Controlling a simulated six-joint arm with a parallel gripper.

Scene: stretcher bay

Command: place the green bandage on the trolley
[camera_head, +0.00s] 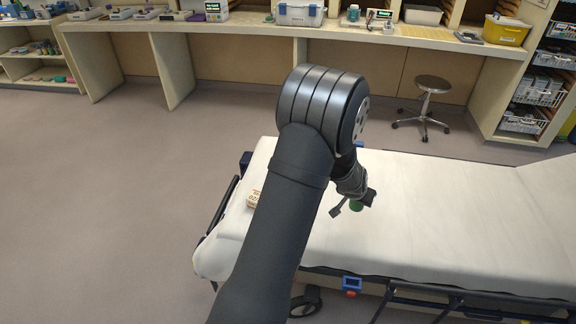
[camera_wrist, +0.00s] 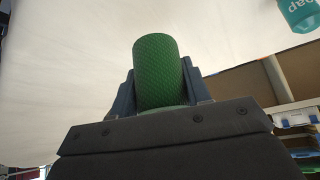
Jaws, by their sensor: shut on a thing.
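The green bandage (camera_wrist: 158,75) is a textured roll standing between the two fingers of my gripper (camera_wrist: 160,95) in the wrist view. My gripper is shut on it, with a finger against each side. In the head view, my gripper (camera_head: 354,204) is over the white-sheeted trolley (camera_head: 440,215), and a small part of the bandage (camera_head: 356,207) shows green between the fingers. My arm and fingers hide the rest of it. I cannot tell whether the bandage touches the sheet or is held above it.
A small pale box (camera_head: 253,199) lies on the trolley left of my arm. Clear sheet extends right of my gripper. A stool (camera_head: 430,100) stands behind the trolley, before a long counter (camera_head: 240,28) with equipment. A teal labelled container (camera_wrist: 299,14) shows in the wrist view.

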